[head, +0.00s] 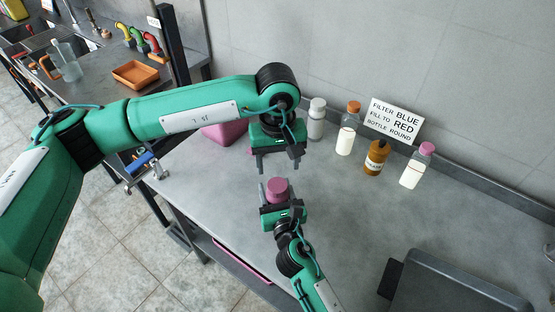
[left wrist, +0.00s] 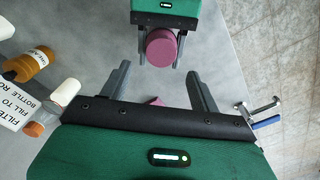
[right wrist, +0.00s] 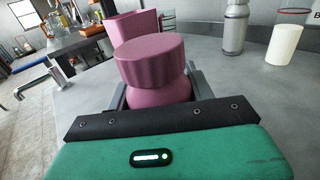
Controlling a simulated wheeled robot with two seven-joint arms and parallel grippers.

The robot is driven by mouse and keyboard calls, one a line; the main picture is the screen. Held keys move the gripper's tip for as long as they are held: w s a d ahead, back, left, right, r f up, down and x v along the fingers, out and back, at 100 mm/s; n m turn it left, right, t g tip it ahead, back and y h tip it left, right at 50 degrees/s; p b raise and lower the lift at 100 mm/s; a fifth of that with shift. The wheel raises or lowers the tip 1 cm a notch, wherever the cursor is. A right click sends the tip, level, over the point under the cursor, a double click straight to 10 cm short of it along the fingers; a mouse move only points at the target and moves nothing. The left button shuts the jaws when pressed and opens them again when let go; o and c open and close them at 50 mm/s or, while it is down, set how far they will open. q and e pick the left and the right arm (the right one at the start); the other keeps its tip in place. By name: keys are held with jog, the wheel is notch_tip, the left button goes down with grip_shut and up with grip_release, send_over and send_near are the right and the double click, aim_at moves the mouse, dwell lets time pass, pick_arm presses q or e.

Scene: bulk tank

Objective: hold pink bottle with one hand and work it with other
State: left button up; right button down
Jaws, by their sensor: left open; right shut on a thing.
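The pink bottle (head: 277,189) stands upright in my right gripper (head: 277,198), which is shut on its body below the cap. In the right wrist view its ridged pink cap (right wrist: 151,60) and rounded shoulder (right wrist: 160,92) fill the middle. My left gripper (head: 277,163) is open and empty, fingers down, a little beyond the bottle in the head view. In the left wrist view the bottle's round cap (left wrist: 161,47) shows between the right gripper's fingers, ahead of and apart from my open left fingers (left wrist: 160,85). The bottle's lower body is hidden.
A pink container (head: 225,133) stands behind my left arm. A grey-white bottle (head: 317,119), an orange-capped bottle (head: 347,130), a brown bottle (head: 376,158) and a pink-capped white bottle (head: 417,167) line the back near a sign (head: 393,120). A dark tray-like box (head: 455,285) is front right. The middle counter is clear.

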aim_at(277, 185)
pick_arm(q)
jog(key=shift+a+f, duration=0.1)
jog(key=shift+f, duration=0.25)
notch_tip(277, 185, down, 7)
jog(key=shift+f, duration=0.15)
